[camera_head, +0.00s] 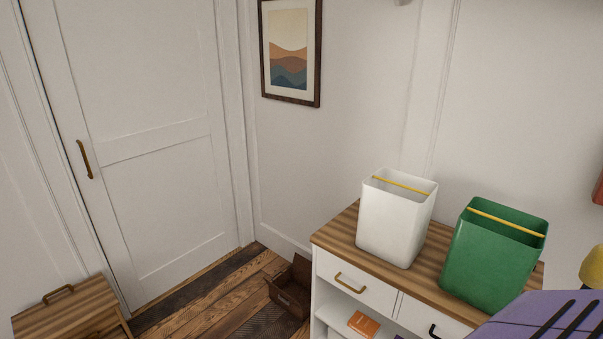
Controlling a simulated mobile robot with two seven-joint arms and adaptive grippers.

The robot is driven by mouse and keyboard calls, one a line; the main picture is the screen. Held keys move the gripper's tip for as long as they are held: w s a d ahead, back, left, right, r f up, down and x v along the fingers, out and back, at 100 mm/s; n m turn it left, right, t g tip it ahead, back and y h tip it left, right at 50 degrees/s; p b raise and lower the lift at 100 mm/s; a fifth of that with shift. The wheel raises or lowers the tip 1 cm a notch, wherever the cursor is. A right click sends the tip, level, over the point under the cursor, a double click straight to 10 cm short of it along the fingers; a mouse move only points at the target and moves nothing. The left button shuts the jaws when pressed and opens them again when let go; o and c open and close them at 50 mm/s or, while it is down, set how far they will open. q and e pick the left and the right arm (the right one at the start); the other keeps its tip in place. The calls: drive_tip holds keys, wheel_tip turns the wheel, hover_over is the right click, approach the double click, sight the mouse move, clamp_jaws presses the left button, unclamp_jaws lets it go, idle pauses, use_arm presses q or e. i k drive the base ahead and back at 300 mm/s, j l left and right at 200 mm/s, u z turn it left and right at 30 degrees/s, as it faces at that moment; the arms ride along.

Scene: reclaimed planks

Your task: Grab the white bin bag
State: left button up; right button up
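A white bin-shaped bag (393,222) with an open top and a yellow bar across it stands upright on the wooden top of a white cabinet (333,230), right of the middle. A green one of the same shape (493,258) stands to its right, a small gap apart. Neither of my grippers shows in the head view.
The cabinet has drawers with handles and an open shelf holding an orange book (363,324). A purple surface with dark stripes (545,318) covers the lower right corner. A brown box (291,288) and a wooden stool (68,306) stand on the floor. A door (140,130) is at left.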

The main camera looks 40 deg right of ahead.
sight(396, 206)
drive_tip(key=i+z, duration=0.2)
drive_tip(key=z, duration=0.2)
drive_tip(key=i+z, duration=0.2)
drive_tip(key=z, duration=0.15)
drive_tip(key=i+j+z, duration=0.1)
drive_tip(key=z, duration=0.3)
drive_tip(key=i+j+z, duration=0.2)
drive_tip(key=z, duration=0.15)
drive_tip(key=i, duration=0.1)
